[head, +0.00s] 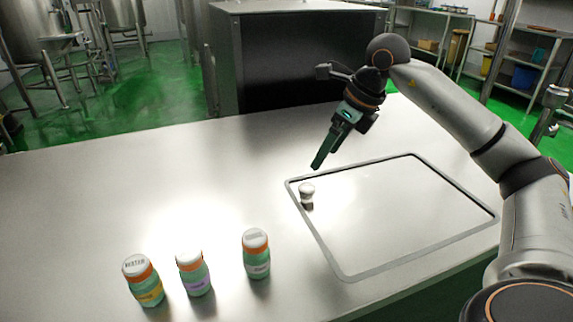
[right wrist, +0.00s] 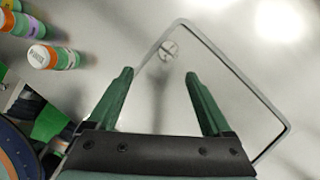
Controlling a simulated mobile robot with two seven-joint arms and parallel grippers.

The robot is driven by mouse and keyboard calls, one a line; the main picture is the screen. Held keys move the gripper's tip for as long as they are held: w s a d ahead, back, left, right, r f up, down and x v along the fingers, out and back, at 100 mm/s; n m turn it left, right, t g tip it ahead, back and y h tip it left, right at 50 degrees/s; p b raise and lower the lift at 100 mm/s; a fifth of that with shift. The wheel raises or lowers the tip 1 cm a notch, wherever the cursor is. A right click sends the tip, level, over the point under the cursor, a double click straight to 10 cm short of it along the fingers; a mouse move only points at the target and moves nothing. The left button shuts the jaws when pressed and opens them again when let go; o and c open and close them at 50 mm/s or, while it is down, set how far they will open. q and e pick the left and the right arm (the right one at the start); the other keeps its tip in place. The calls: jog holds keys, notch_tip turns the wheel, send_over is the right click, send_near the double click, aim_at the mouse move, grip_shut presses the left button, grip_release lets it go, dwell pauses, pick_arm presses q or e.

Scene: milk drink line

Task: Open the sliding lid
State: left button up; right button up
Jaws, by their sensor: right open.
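The sliding lid (head: 400,213) is a flat metal panel inside a grey rectangular frame set into the table top. My right gripper (head: 318,166) is open and empty, above the table just behind the knob. In the right wrist view the knob (right wrist: 168,49) shows beyond and between the two green fingers, apart from them. My left gripper is not in view.
Several bottles with white caps and orange bands, such as one bottle (head: 256,254), stand left of the frame on the table (head: 100,200). The table between them and the frame is clear. A dark box-shaped machine (head: 290,55) stands behind the table.

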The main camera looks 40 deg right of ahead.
jog(key=d, duration=0.1)
jog(key=b, duration=0.4)
send_near(307, 187)
jog(key=shift+h, duration=0.3)
jog(key=x, duration=0.6)
jog(key=shift+a+f, duration=0.15)
jog(key=shift+a, duration=0.15)
jog(key=shift+w+f+b, duration=0.25)
jog(key=shift+f+b, duration=0.1)
jog(key=shift+f, duration=0.25)
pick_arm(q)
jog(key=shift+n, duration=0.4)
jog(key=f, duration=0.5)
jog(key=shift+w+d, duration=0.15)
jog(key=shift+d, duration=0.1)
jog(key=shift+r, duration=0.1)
pick_arm(e)
grip_shut()
